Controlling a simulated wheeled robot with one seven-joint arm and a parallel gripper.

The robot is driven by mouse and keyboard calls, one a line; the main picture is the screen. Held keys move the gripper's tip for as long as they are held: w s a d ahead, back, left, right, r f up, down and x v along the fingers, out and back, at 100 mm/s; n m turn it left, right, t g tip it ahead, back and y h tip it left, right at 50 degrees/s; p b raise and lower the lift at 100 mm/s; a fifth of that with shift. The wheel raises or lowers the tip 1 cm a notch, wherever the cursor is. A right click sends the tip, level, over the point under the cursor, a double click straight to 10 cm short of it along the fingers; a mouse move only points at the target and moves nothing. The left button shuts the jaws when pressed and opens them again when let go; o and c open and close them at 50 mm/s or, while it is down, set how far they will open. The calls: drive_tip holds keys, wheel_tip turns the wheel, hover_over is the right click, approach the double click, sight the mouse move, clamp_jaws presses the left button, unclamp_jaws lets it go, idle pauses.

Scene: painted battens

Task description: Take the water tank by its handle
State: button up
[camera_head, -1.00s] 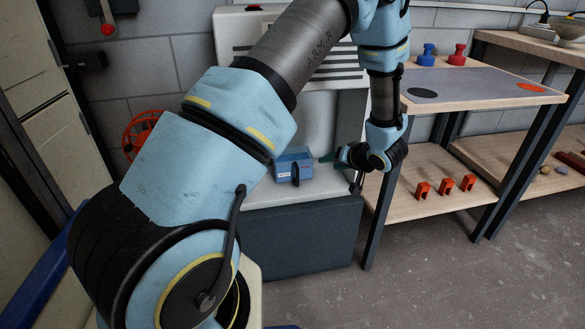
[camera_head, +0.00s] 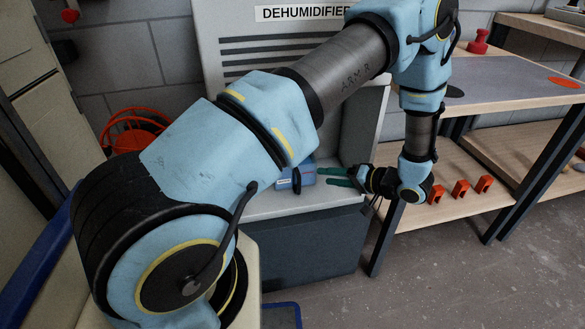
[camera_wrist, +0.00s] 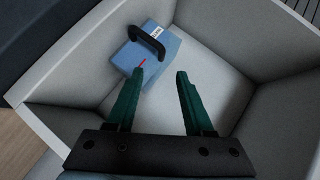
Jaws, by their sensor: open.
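The water tank (camera_wrist: 165,52) is a blue box with a black arched handle (camera_wrist: 146,42) and a white label. In the wrist view it sits in the pale recess of the dehumidifier, ahead of my gripper and left of centre. In the head view the tank (camera_head: 297,174) shows low in the dehumidifier, partly hidden by my arm. My gripper (camera_wrist: 160,75) has green fingers, open and empty, pointing toward the tank. The left fingertip appears just below the handle; I cannot tell how far apart they are. In the head view my gripper (camera_head: 336,177) is right of the tank.
The dehumidifier (camera_head: 235,24) stands against the wall, and its recess walls (camera_wrist: 262,40) rise around the tank. A wooden bench (camera_head: 490,84) with orange clips (camera_head: 460,189) on its lower shelf stands to the right. A red reel (camera_head: 135,125) is behind my arm at left.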

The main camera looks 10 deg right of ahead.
sight(294, 173)
drive_tip(key=x, duration=1)
drive_tip(key=shift+a, duration=0.2)
drive_tip(key=shift+c, duration=0.4)
clamp_jaws()
drive_tip(key=shift+r, duration=0.15)
idle(0.5)
